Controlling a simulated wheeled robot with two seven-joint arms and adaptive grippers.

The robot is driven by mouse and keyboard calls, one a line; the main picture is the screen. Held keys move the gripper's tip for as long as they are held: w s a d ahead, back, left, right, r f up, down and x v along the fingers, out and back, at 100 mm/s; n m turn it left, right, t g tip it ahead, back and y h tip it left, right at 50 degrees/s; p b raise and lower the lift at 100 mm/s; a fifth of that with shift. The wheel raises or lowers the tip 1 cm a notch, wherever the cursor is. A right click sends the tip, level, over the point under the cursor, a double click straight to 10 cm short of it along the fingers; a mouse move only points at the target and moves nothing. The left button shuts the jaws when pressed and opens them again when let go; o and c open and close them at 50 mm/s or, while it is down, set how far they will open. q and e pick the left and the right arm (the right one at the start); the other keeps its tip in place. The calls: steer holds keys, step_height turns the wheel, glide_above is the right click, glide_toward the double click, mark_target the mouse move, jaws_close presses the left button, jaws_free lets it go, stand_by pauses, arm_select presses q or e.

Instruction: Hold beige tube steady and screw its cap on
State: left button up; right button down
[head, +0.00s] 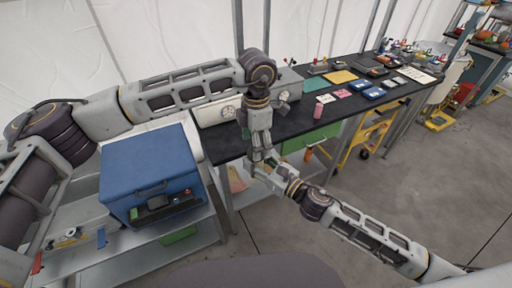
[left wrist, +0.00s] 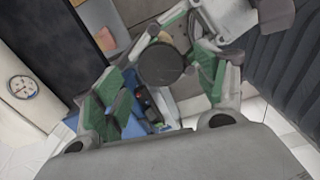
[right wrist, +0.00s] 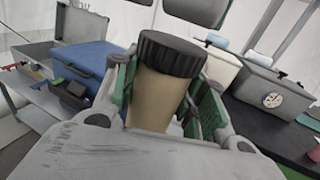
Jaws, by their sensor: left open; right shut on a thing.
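The beige tube (right wrist: 155,98) stands between the green-padded fingers of my right gripper (right wrist: 165,95), which is shut on it. The black ribbed cap (right wrist: 172,53) sits on the tube's top end; I cannot tell how tightly it is screwed. The cap also shows from above in the left wrist view (left wrist: 161,65). My left gripper (left wrist: 165,92) is open, its fingers spread to either side of the cap. In the head view my left gripper (head: 262,152) is just above my right gripper (head: 268,172), and the tube is mostly hidden there.
A blue case (head: 150,170) stands on a metal bench at left.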

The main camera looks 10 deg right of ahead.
arm_select(q)
step_height(320, 180, up, 9)
stand_by(0.5)
steer(key=shift+d+r, duration=0.1)
stand_by(0.6)
